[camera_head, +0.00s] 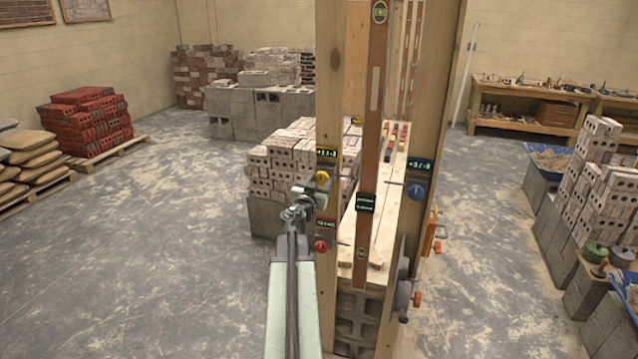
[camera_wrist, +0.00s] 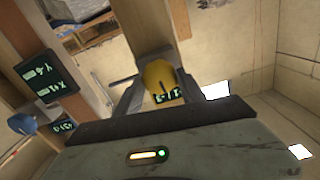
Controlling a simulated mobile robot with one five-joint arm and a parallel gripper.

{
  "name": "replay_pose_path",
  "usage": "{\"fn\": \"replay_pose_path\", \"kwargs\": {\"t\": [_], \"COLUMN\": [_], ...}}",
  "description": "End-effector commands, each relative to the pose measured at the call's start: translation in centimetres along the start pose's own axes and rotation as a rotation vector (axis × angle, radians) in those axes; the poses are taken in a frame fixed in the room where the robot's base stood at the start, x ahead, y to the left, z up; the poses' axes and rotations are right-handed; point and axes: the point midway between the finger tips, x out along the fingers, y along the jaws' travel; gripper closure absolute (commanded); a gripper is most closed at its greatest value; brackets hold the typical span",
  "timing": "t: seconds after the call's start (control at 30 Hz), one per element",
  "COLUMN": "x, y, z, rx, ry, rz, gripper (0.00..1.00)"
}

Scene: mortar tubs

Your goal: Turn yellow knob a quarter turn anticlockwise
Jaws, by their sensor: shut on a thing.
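The yellow knob (camera_head: 322,177) is on the left wooden post (camera_head: 328,90), just below a small dark display with lit digits (camera_head: 326,154). The knob's exact angle is hard to read.
A red knob (camera_head: 320,246) is below on the same post. A blue knob (camera_head: 416,191) is on the right post (camera_head: 432,100). A spirit level (camera_head: 374,110) stands between the posts. Bricks on blocks (camera_head: 290,160) are behind. The floor at left (camera_head: 150,240) is clear.

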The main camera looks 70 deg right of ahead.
Motion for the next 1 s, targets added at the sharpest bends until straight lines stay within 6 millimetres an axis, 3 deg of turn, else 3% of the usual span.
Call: {"fn": "replay_pose_path", "kwargs": {"t": [0.27,1.0], "x": [0.14,0.13], "y": [-0.10,-0.32], "z": [-0.10,0.01], "rx": [-0.176,-0.876], "ry": [0.000,-0.002], "rz": [0.000,0.001], "gripper": [0.94,0.94]}}
